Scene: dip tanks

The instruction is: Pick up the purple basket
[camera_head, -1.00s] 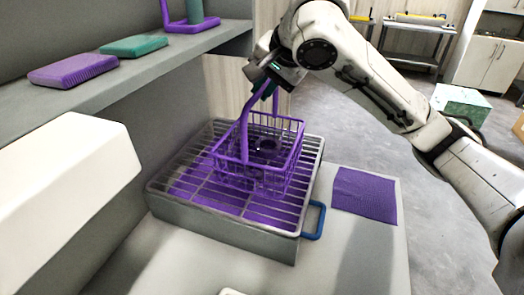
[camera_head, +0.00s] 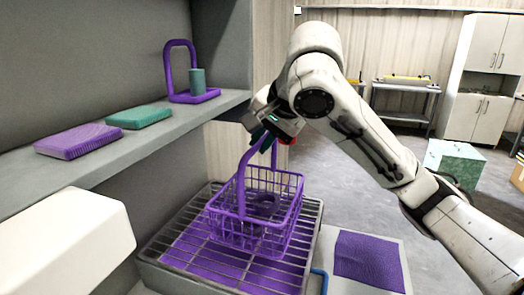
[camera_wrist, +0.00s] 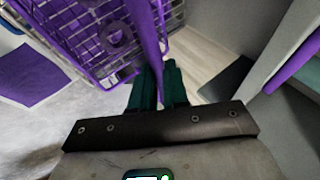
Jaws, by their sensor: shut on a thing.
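The purple basket (camera_head: 255,212) is an open wire-like basket with a tall arched handle. It is upright over the slatted rack of a grey tank (camera_head: 170,250). I cannot tell whether its base touches the slats or hangs just above them. A purple ring-like part (camera_head: 265,203) shows inside it. My gripper (camera_head: 269,142) is above the basket, shut on the top of its handle. In the wrist view, the dark green fingers (camera_wrist: 158,82) close around the purple handle, and the basket (camera_wrist: 105,35) fills the upper left. The handle's grip point is partly hidden by my gripper.
A shelf at left holds a purple block (camera_head: 78,141), a green block (camera_head: 139,117) and a purple arched stand (camera_head: 180,70) with a green cylinder (camera_head: 197,82). A white box-like shape (camera_head: 65,245) is at near left. A purple mat (camera_head: 368,259) lies right of the tank.

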